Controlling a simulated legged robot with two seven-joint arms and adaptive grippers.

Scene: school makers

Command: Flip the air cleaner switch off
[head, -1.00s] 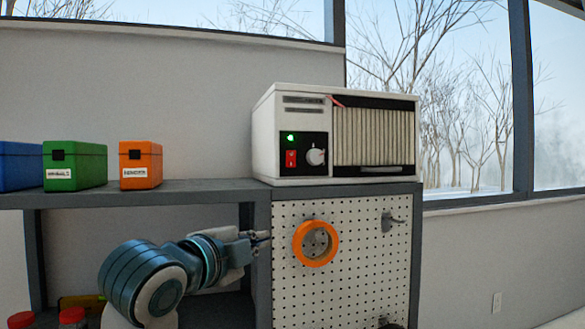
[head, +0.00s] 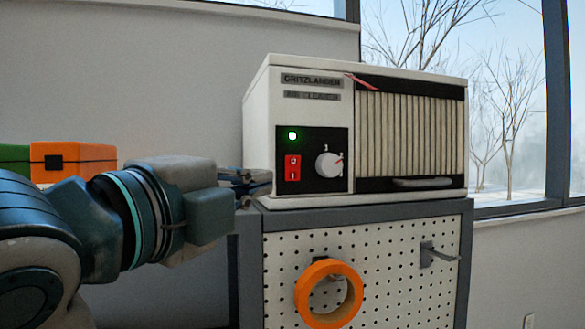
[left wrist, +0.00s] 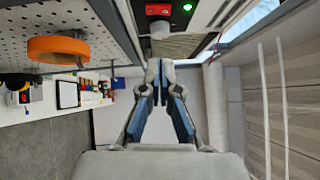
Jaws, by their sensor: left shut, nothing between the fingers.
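The air cleaner (head: 262,140) is a white box with a pleated filter front, standing on the shelf top. Its black panel has a lit green light, a red rocker switch (head: 293,168) and a white knob (head: 328,165). In the left wrist view the red switch (left wrist: 158,9) shows at the top edge, beside the green light. My left gripper (head: 268,182) is shut and empty, at the air cleaner's lower left side, left of the switch and apart from it. In the left wrist view the left gripper (left wrist: 160,98) points up toward the switch. My right gripper is not in view.
An orange tape roll (head: 328,294) hangs on the pegboard (head: 400,290) below the air cleaner, with a metal hook (head: 438,255) to its right. An orange box (head: 73,161) and a green box (head: 14,158) stand at the left behind my arm.

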